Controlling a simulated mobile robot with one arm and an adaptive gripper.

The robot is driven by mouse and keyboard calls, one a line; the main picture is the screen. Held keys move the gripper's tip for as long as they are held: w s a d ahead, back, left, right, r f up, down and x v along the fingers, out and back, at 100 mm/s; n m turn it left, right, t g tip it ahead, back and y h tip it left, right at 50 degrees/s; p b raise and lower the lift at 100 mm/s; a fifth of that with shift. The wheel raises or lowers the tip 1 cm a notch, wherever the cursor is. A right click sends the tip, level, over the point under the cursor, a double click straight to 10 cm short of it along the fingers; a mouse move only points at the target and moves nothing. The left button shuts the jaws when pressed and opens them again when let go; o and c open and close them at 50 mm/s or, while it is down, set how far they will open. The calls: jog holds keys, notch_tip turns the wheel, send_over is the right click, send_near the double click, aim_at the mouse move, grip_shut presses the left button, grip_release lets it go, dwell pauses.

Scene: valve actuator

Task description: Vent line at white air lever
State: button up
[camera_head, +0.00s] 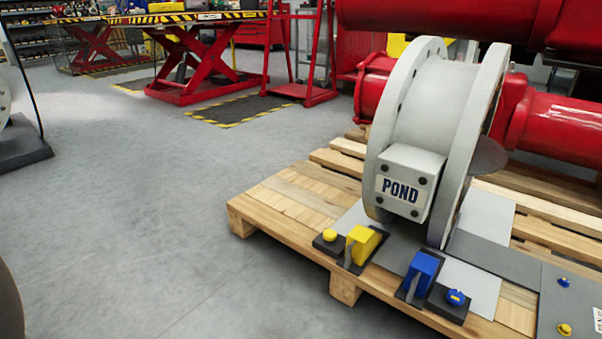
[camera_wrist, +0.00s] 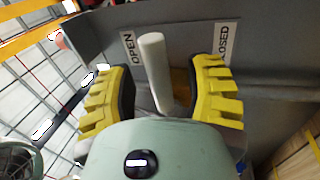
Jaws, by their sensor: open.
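In the wrist view a white lever (camera_wrist: 155,72) stands up from a grey panel, between the two yellow ribbed fingers of my gripper (camera_wrist: 160,88). The gripper is open, with a gap on both sides of the lever. An OPEN label (camera_wrist: 128,47) is left of the lever and a CLOSED label (camera_wrist: 228,43) is right of it. In the picture the lever's tip is closer to OPEN. The lever's base is partly hidden by my gripper body. The head view shows neither the white lever nor my gripper.
In the head view a grey flanged housing marked POND (camera_head: 400,190) stands on a wooden pallet (camera_head: 285,205). A yellow lever block (camera_head: 362,245) and a blue lever block (camera_head: 424,268) sit at its front. Red pipes (camera_head: 565,130) lie behind.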

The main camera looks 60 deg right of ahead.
jog(key=v, duration=1)
jog(key=shift+d, duration=0.25)
